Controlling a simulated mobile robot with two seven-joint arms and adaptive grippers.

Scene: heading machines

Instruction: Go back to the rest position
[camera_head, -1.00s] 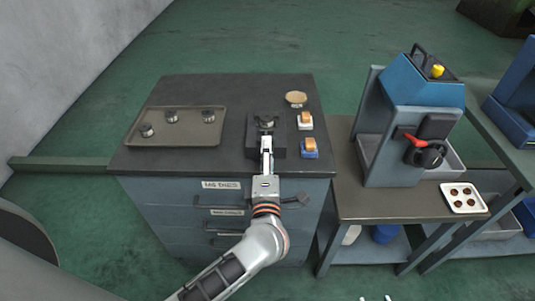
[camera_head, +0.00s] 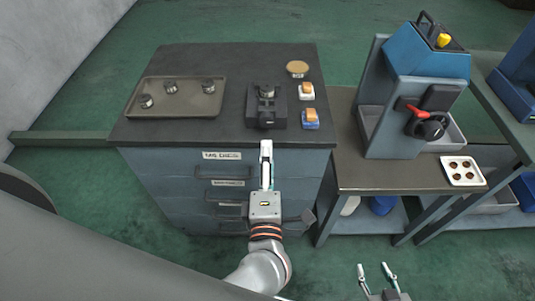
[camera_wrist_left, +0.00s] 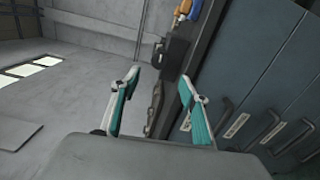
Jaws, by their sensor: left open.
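My left gripper (camera_head: 266,147) is in front of the dark blue drawer cabinet (camera_head: 145,165), beyond its front edge and clear of the worktop. In the left wrist view its two teal-lined fingers (camera_wrist_left: 160,82) stand apart with nothing between them. My right gripper (camera_head: 374,268) shows at the bottom of the head view, its two fingers spread apart and empty, low in front of the side table (camera_head: 385,180). The black fixture (camera_head: 266,118) stands on the cabinet top with a small metal piece in it, apart from my left gripper.
A tray (camera_head: 185,83) with three metal parts lies on the cabinet. A round tan disc (camera_head: 297,67) and two orange-topped blocks (camera_head: 309,115) sit at its right. The blue press (camera_head: 405,110) and a white tray (camera_head: 463,170) stand on the side table. The green floor in front is open.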

